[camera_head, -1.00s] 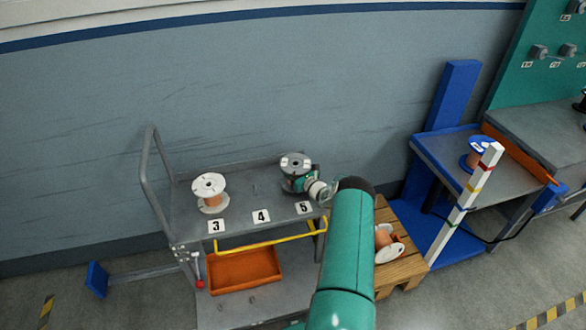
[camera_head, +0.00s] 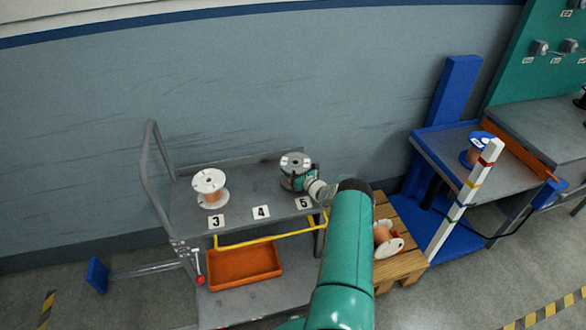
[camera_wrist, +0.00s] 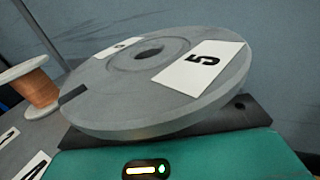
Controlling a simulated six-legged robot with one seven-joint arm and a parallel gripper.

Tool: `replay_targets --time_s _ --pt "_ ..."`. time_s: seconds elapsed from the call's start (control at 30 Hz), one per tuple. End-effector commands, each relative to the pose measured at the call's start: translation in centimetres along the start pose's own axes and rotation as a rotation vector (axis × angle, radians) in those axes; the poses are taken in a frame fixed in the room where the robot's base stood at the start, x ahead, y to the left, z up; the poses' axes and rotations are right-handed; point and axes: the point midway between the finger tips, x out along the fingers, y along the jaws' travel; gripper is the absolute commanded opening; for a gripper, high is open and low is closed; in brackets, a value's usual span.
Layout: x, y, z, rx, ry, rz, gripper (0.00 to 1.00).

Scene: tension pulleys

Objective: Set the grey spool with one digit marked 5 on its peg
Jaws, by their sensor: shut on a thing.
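The grey spool (camera_head: 295,163) has a white label with a single 5 on its top flange. It is over the back right of the grey trolley top, behind the number 5 card (camera_head: 304,203). My gripper (camera_head: 308,181) is shut on it from the right side. In the wrist view the spool's grey flange (camera_wrist: 125,95) with the 5 fills the middle, above my teal gripper body. The spool hides its peg, so I cannot tell whether it is around the peg or above it. My fingertips are mostly hidden by the spool.
A white-flanged copper spool (camera_head: 210,185) stands behind card 3 (camera_head: 216,221). The place behind card 4 (camera_head: 261,212) holds no spool. Another copper spool (camera_head: 387,240) lies on a wooden pallet (camera_head: 403,268). A blue-flanged spool (camera_head: 476,150) stands on the right-hand table.

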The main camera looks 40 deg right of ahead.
Motion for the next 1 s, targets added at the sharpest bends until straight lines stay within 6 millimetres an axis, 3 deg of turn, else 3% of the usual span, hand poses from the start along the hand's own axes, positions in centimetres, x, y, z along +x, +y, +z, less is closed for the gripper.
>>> replay_targets --time_s 0.87,0.9,1.0 --pt "0.01 0.00 -0.65 -0.001 -0.001 0.000 0.20" --pt "0.01 0.00 -0.66 -0.001 -0.001 0.000 0.67" --pt "0.00 0.01 -0.68 0.000 0.000 0.000 0.86"
